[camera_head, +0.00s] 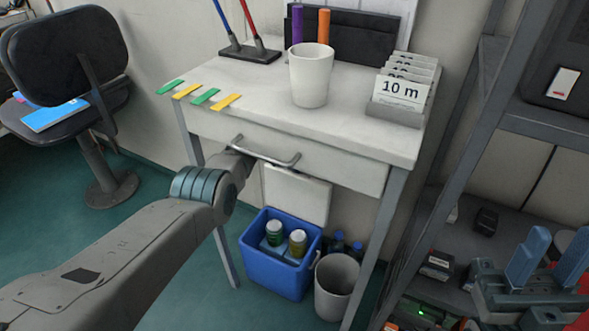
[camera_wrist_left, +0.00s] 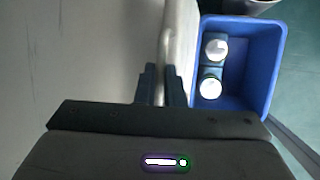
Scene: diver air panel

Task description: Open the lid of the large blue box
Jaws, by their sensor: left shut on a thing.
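The large blue box (camera_head: 277,273) stands on the floor under the white table, with cans inside. Its pale lid (camera_head: 297,194) stands upright behind the opening. The box also shows at the right in the left wrist view (camera_wrist_left: 267,62), open at the top. My left gripper (camera_head: 236,150) is at the left end of the grey drawer handle (camera_head: 272,160), above the box and apart from it. In the left wrist view its fingers (camera_wrist_left: 161,80) are shut on the handle (camera_wrist_left: 168,45). My right gripper (camera_head: 560,245) is at the lower right, its blue fingers apart and empty.
The white table (camera_head: 350,126) holds a white cup (camera_head: 311,75), a card holder and coloured strips. A grey bin (camera_head: 337,285) stands right of the box. A table leg (camera_head: 226,257) is at its left. Shelving (camera_head: 445,235) fills the right side.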

